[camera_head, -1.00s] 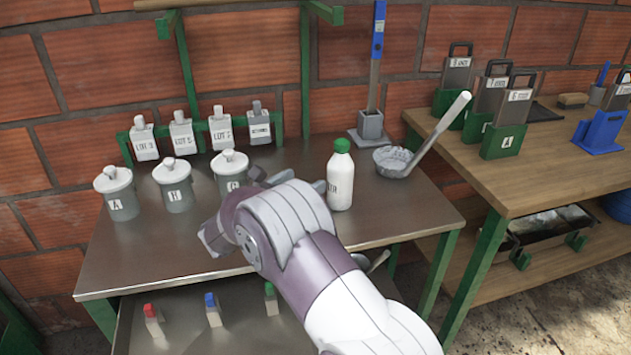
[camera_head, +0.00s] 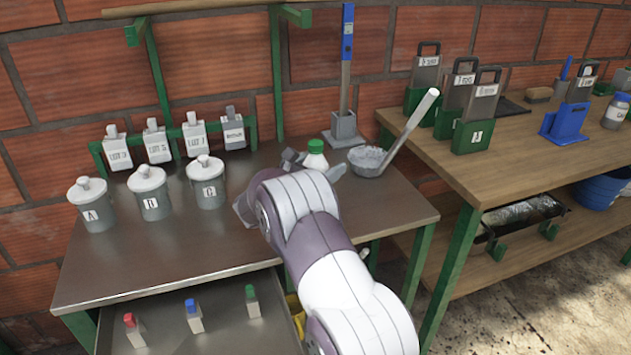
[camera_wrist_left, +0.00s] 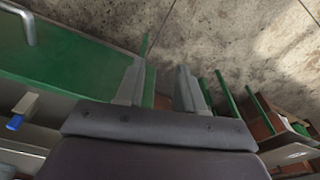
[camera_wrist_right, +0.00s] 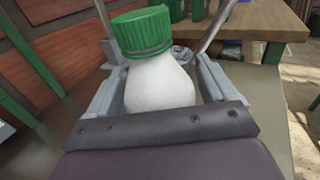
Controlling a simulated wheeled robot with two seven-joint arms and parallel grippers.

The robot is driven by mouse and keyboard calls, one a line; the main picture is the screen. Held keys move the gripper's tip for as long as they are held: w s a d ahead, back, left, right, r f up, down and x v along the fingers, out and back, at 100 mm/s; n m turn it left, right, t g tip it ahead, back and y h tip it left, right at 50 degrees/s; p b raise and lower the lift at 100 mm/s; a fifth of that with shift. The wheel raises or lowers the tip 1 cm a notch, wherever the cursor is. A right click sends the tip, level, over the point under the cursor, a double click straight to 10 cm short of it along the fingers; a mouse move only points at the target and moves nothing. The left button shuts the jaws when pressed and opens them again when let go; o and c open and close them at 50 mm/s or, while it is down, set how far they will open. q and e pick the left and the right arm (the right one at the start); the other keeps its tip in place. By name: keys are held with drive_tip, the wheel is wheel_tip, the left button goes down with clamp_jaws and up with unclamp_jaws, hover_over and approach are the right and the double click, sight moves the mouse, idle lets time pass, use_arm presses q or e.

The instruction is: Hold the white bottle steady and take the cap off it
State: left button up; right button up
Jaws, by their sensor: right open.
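The white bottle stands upright on the metal table. In the head view its green cap (camera_head: 316,146) and white shoulder (camera_head: 315,160) show, while my right arm hides the lower body. In the right wrist view the white bottle (camera_wrist_right: 160,85) with its green cap (camera_wrist_right: 143,31) rises between the two fingers of my right gripper (camera_wrist_right: 158,85). The fingers are apart, one on each side of it; I cannot tell whether they touch it. My left gripper (camera_wrist_left: 160,88) shows only in its own wrist view, with its fingers apart and nothing between them.
A metal ladle (camera_head: 369,160) lies just right of the bottle. Lidded grey pots (camera_head: 150,195) stand on the table's left. A blue-handled tool (camera_head: 346,60) stands behind. A lower drawer (camera_head: 240,335) holds small capped bottles. A wooden table (camera_head: 480,160) stands to the right.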

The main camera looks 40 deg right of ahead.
sight(314, 153)
drive_tip(key=c, duration=1.2)
drive_tip(key=shift+c, duration=0.2)
drive_tip(key=shift+r, duration=0.1)
drive_tip(key=r, duration=0.4)
drive_tip(key=shift+s+r, duration=0.2)
drive_tip(key=s+d+r, duration=0.2)
drive_tip(key=s+r, duration=0.4)
drive_tip(key=s, duration=0.5)
drive_tip(key=shift+r, duration=0.2)
drive_tip(key=shift+d, duration=0.1)
drive_tip(key=o, duration=0.4)
drive_tip(key=c, duration=0.7)
